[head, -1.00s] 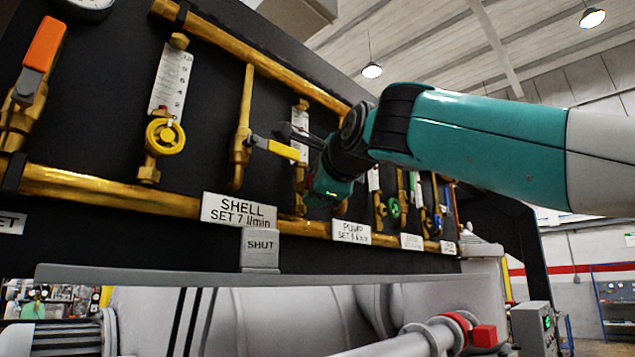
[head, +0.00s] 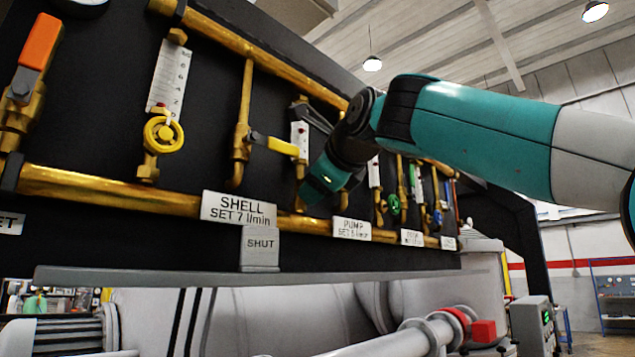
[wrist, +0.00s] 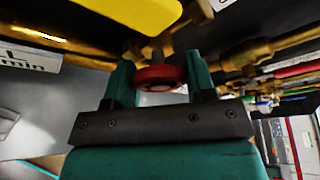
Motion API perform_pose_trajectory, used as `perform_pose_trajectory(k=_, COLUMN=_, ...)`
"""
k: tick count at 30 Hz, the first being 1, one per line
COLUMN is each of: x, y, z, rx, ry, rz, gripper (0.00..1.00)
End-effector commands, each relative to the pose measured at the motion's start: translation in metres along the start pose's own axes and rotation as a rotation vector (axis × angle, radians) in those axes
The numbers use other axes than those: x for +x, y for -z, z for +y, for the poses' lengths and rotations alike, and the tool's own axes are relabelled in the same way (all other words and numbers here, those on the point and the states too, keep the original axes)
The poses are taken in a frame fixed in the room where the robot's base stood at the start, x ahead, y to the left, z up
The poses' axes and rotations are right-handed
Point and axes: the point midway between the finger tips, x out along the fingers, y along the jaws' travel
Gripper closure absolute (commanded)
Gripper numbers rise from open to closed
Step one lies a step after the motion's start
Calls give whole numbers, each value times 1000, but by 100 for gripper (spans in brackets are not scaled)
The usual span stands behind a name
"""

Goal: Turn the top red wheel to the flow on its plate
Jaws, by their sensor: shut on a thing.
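In the wrist view, a red wheel (wrist: 160,78) sits between the two teal fingers of my gripper (wrist: 159,70), which is shut on it. In the head view my wrist covers the wheel. A white flow scale (head: 299,140) stands just left of my wrist, partly covered, and its reading is too small to tell. The plate marked PUMP (head: 352,229) is below and right of my wrist; its set figure looks like 5 l/min, but is small.
A yellow lever (head: 282,146) sticks out close left of my wrist; it also shows above the wheel in the wrist view (wrist: 140,10). The SHELL plate (head: 238,208), a yellow wheel (head: 163,135) and an orange lever (head: 40,42) are left. A green wheel (head: 394,204) is right.

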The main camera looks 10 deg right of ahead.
Motion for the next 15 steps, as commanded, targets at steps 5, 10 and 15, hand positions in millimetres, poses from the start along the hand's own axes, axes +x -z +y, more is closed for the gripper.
perform_pose_trajectory(k=5, x=1, y=0, z=1, rx=-1, ry=-1, rz=1, gripper=73)
perform_pose_trajectory(k=10, x=1, y=0, z=1, rx=-2, ry=-1, rz=0, gripper=24)
perform_pose_trajectory(k=15, x=0, y=0, z=0, rx=-2, ry=0, rz=0, gripper=24)
